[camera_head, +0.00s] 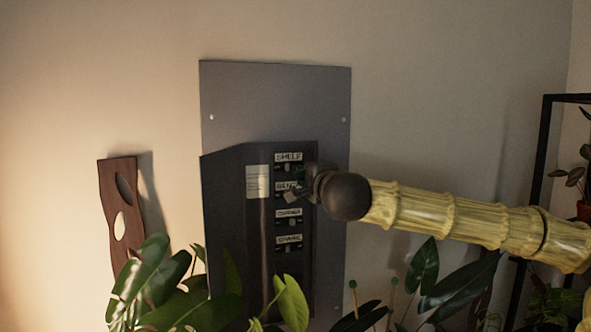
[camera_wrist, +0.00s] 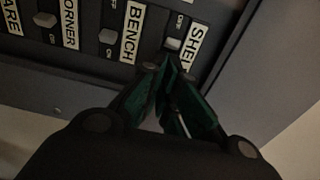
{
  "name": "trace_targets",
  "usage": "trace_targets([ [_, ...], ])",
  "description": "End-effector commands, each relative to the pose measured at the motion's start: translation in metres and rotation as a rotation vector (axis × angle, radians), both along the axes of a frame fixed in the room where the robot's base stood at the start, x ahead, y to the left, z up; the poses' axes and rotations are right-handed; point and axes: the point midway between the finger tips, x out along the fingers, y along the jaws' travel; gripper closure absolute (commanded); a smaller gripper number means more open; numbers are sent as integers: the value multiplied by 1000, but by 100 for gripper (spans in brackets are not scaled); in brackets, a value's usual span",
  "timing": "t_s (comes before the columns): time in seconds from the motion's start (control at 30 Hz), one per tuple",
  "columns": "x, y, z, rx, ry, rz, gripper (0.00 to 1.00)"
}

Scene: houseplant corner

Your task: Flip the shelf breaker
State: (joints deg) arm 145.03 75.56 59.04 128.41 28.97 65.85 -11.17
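The shelf breaker is a small pale toggle (camera_wrist: 173,43) beside the SHELF label (camera_wrist: 191,38) in the wrist view. In the head view that label (camera_head: 289,157) tops the column of breakers on the dark panel (camera_head: 232,230). My gripper (camera_wrist: 165,66) has its dark green fingers drawn together at the tips, with nothing seen between them. The tips are just below the shelf toggle in the wrist view; I cannot tell whether they touch the panel. In the head view my gripper (camera_head: 291,196) partly covers the BENCH label (camera_head: 284,186). The toggle's on or off position is unclear.
The bench toggle (camera_wrist: 107,37) and corner toggle (camera_wrist: 46,19) are close to the left of the fingers in the wrist view. Leafy plants (camera_head: 170,282) stand below the panel. A black shelf frame (camera_head: 546,130) is at the right. Bare wall surrounds the panel's upper part.

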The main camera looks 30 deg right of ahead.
Motion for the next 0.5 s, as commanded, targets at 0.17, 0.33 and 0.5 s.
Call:
trace_targets([
  [0.17, -14, 9, 5, -2, -6, 6, 100],
  [0.33, -23, 19, 6, -8, -6, 9, 100],
  [0.5, -34, 21, 7, -10, -8, 8, 100],
])
